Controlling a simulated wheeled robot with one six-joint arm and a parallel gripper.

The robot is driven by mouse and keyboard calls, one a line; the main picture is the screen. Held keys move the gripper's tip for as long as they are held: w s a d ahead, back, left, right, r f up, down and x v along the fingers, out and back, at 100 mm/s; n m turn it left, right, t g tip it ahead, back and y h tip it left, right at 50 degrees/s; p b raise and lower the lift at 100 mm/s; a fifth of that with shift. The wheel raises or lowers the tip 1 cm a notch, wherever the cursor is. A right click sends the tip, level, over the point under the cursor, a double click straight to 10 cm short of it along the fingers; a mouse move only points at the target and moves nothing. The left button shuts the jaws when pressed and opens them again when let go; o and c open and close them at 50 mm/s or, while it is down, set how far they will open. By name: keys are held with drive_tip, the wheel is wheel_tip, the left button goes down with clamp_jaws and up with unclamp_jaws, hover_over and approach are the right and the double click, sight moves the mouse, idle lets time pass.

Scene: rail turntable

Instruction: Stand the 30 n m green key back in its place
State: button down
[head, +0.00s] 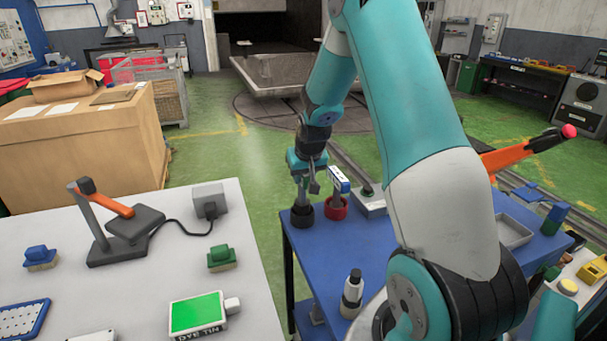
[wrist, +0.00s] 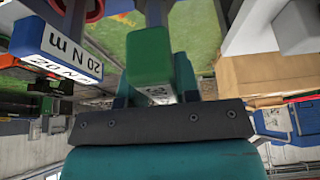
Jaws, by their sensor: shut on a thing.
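The green key (wrist: 150,55) is in my gripper (head: 306,168), which is shut on its green head; part of a white label shows. In the head view the key's grey shaft (head: 301,191) points down, roughly upright, and its lower end meets the black round holder (head: 302,215) on the blue table. I cannot tell whether it is inside the holder or just above it. The blue key (head: 339,179) stands close on the right in the red holder (head: 335,207); its head, marked 20 N m, shows in the wrist view (wrist: 58,50).
The blue table (head: 330,240) also carries a grey box (head: 370,203), a black-and-white bottle (head: 352,292) and a grey tray (head: 513,232). A white table (head: 150,255) with a lamp-like stand (head: 105,225) is on the left. A green-floored gap lies between the tables.

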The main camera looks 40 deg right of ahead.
sight(303, 204)
drive_tip(key=shift+f+b, duration=1.4)
drive_tip(key=shift+f, duration=0.55)
drive_tip(key=c, duration=0.8)
unclamp_jaws()
drive_tip(key=b+v, duration=0.1)
drive_tip(key=v, duration=1.6)
drive_tip(key=shift+s+r, duration=0.1)
drive_tip(key=shift+r, duration=0.1)
